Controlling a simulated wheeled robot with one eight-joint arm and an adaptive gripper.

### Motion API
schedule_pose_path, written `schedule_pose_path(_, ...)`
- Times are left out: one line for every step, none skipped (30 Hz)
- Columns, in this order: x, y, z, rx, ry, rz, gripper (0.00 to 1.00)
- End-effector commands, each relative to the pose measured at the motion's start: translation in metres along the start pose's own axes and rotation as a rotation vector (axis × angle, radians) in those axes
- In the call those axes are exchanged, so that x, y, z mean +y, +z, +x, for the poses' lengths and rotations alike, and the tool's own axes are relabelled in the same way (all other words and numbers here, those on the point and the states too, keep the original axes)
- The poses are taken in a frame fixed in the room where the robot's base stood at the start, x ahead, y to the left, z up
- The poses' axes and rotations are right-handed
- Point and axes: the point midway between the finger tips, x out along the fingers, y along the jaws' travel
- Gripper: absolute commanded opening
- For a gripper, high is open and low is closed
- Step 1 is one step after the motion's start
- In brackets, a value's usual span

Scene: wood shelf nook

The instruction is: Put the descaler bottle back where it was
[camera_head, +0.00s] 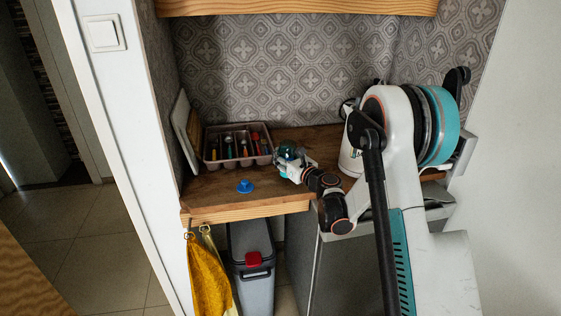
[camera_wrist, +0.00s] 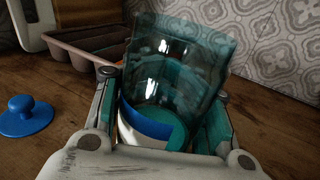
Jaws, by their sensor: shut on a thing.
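A see-through teal bottle with a white and blue band low down, which I take as the descaler bottle (camera_wrist: 172,75), stands between the fingers of my gripper (camera_wrist: 164,90) in the wrist view. The fingers are shut on its two sides. It tilts slightly in that picture. In the head view the bottle (camera_head: 287,154) and my gripper (camera_head: 290,165) are small, over the front middle of the wooden shelf (camera_head: 215,190), right of the tray. I cannot tell whether the bottle's base touches the wood.
A divided tray (camera_head: 207,160) with several utensils stands at the back left, beside a leaning board (camera_head: 181,120). A blue knobbed piece (camera_head: 245,186) lies near the front edge. A white kettle-like thing (camera_head: 350,158) stands at the right, partly hidden by my arm. Yellow cloth (camera_head: 208,275) hangs below.

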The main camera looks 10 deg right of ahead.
Motion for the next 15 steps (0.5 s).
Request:
schedule_pose_path(-0.0003, -0.0104, 0.0004, 0.0, 0.0, 0.0, 0.0)
schedule_pose_path(-0.0003, -0.0131, 0.0004, 0.0, 0.0, 0.0, 0.0)
schedule_pose_path(-0.0003, -0.015, 0.0003, 0.0, 0.0, 0.0, 0.0)
schedule_pose_path(-0.0002, -0.0154, 0.0002, 0.0, 0.0, 0.0, 0.0)
schedule_pose_path(-0.0002, -0.0151, 0.0001, 0.0, 0.0, 0.0, 0.0)
schedule_pose_path(-0.0001, -0.0143, 0.0001, 0.0, 0.0, 0.0, 0.0)
schedule_pose_path(-0.0001, -0.014, 0.0001, 0.0, 0.0, 0.0, 0.0)
schedule_pose_path(-0.0001, -0.0139, 0.0001, 0.0, 0.0, 0.0, 0.0)
schedule_pose_path(-0.0001, -0.0138, 0.0001, 0.0, 0.0, 0.0, 0.0)
schedule_pose_path(-0.0001, -0.0138, 0.0001, 0.0, 0.0, 0.0, 0.0)
schedule_pose_path(-0.0001, -0.0141, 0.0001, 0.0, 0.0, 0.0, 0.0)
schedule_pose_path(-0.0002, -0.0149, 0.0001, 0.0, 0.0, 0.0, 0.0)
schedule_pose_path(-0.0002, -0.0158, 0.0002, 0.0, 0.0, 0.0, 0.0)
schedule_pose_path(-0.0002, -0.0167, 0.0002, 0.0, 0.0, 0.0, 0.0)
schedule_pose_path(-0.0002, -0.0166, 0.0001, 0.0, 0.0, 0.0, 0.38)
